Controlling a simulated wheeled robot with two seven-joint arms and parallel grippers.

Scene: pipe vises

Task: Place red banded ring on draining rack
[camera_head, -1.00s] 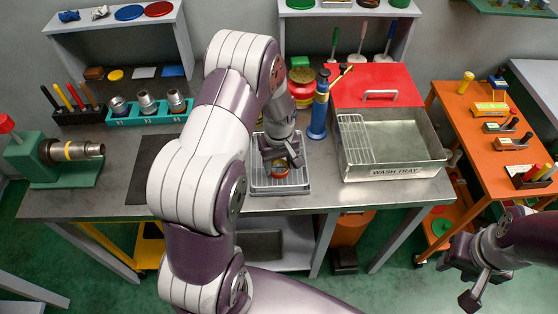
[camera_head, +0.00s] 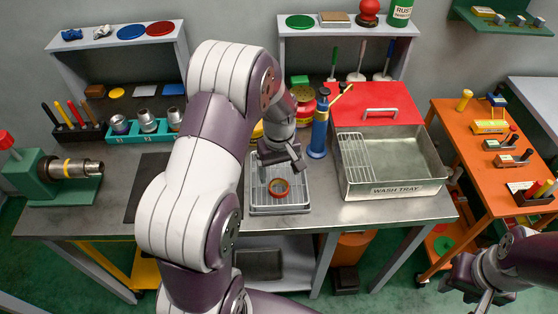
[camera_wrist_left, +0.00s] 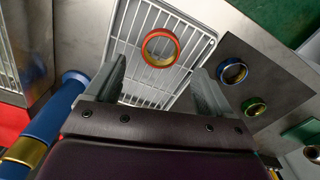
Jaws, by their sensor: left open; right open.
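The red banded ring (camera_head: 278,187) lies flat on the draining rack (camera_head: 262,208), a white wire grid in a shallow grey tray on the workbench. In the left wrist view the ring (camera_wrist_left: 147,53) rests on the wires of the rack (camera_wrist_left: 192,38), with nothing touching it. My left gripper (camera_head: 284,160) is above the far part of the rack, apart from the ring. The left wrist view shows its two fingers (camera_wrist_left: 158,88) spread, with no object between them. My right gripper (camera_head: 478,298) is empty at the lower right, off the bench and partly cut by the frame edge.
The wash tray (camera_head: 410,185) with its own wire grid stands right of the rack. A blue post (camera_head: 318,128) stands between them. A blue ring (camera_wrist_left: 223,76) and a green ring (camera_wrist_left: 246,107) lie beside the rack. A green vise (camera_head: 40,178) is at far left.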

